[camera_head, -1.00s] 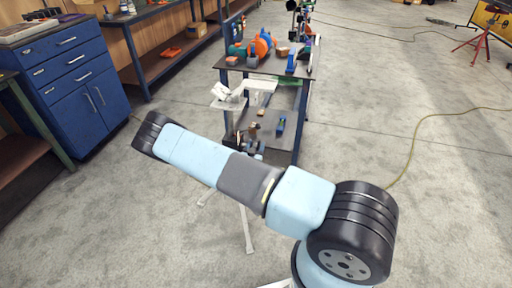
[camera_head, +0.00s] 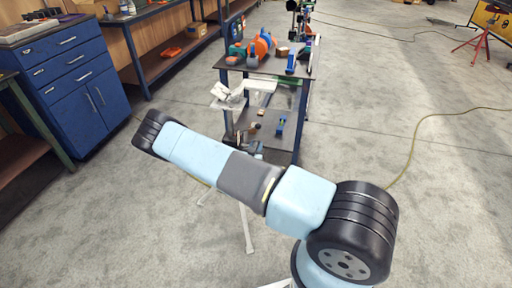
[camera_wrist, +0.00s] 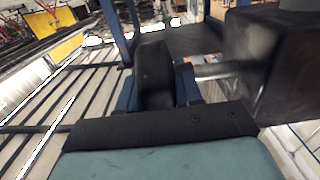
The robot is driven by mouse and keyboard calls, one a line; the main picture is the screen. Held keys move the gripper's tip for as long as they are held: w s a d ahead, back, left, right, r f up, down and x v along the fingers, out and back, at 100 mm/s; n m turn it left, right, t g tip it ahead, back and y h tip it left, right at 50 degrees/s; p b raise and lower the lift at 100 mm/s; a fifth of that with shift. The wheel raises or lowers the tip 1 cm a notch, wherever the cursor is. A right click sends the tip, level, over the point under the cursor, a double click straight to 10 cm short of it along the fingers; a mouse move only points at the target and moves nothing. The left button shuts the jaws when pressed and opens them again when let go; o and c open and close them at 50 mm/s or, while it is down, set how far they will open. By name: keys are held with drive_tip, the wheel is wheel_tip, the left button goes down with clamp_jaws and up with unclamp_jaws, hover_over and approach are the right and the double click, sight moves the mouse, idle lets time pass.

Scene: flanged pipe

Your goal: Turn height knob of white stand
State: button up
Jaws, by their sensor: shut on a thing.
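The white stand shows in the head view behind my arm; its pale leg (camera_head: 247,229) reaches the floor, and its middle is hidden by my arm. In the wrist view a dark rounded knob (camera_wrist: 154,76) sits between the blue fingers of my gripper (camera_wrist: 158,92), which is shut on it. A metal shaft (camera_wrist: 216,70) runs right from the knob area to a large dark block (camera_wrist: 272,62). In the head view my gripper is mostly hidden behind my forearm.
A dark two-level cart (camera_head: 268,68) stands just beyond, with orange, green and blue items on top and small pieces on its lower shelf. A blue drawer cabinet (camera_head: 75,85) is at left. A yellow cable (camera_head: 412,150) lies on otherwise open floor at right.

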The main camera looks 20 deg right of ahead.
drive_tip(key=g+y, duration=0.1)
drive_tip(key=g, duration=0.2)
drive_tip(key=shift+w+r+y, duration=0.1)
drive_tip(key=shift+w+y, duration=0.05)
drive_tip(key=shift+y, duration=0.25)
drive_tip(key=g, duration=0.1)
drive_tip(key=g+y, duration=0.1)
drive_tip(key=g, duration=0.1)
drive_tip(key=shift+w+d+y, duration=0.15)
drive_tip(key=shift+y, duration=0.15)
drive_tip(key=g+y, duration=0.2)
drive_tip(key=g, duration=0.2)
drive_tip(key=shift+w, duration=0.1)
drive_tip(key=shift+f+g+y, duration=0.25)
drive_tip(key=shift+g+y, duration=0.35)
drive_tip(key=shift+g, duration=0.3)
drive_tip(key=o, duration=1)
drive_tip(key=shift+f, duration=0.1)
drive_tip(key=shift+c, duration=0.2)
